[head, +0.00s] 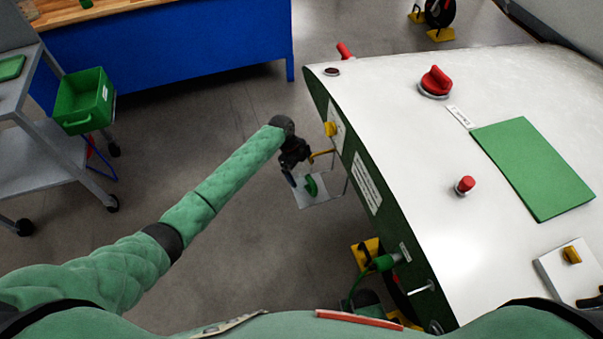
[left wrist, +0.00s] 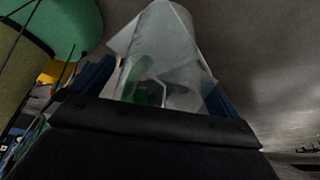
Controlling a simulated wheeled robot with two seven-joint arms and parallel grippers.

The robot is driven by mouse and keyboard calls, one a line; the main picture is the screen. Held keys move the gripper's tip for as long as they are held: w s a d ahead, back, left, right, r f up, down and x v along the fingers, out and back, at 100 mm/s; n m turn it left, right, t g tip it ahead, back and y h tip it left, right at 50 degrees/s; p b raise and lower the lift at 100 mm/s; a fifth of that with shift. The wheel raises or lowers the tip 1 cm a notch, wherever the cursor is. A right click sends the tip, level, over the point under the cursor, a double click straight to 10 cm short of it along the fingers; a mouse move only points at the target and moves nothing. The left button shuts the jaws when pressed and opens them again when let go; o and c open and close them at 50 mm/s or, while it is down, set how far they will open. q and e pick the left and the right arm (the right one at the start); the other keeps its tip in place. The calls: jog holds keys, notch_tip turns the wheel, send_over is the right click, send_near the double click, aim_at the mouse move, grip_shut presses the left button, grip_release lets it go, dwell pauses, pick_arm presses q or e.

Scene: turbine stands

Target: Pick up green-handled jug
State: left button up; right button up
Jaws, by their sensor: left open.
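The jug (head: 323,192) is a clear, pale vessel with a green handle (head: 311,185), beside the dark green side of the white-topped housing in the head view. In the left wrist view the clear jug (left wrist: 172,40) rises just ahead of the gripper, with its green handle (left wrist: 135,76) at its left. My left gripper (head: 298,172) is open at the jug's handle side. In the wrist view its blue fingers stand either side of the handle and lower jug. I cannot tell whether they touch it. What supports the jug is unclear. My right gripper is not in view.
The white-topped housing (head: 400,140) with red knobs and a green mat (head: 535,165) fills the right side. A yellow hook-like part (head: 322,154) juts from its side near the gripper. A cart with a green bin (head: 85,100) and a blue bench (head: 180,55) stand left.

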pick_arm(q)
jog(key=shift+s+d+f, duration=0.1)
jog(key=shift+d+f, duration=0.05)
jog(key=shift+f, duration=0.3)
jog(key=c, duration=1.1)
jog(key=shift+r, duration=0.15)
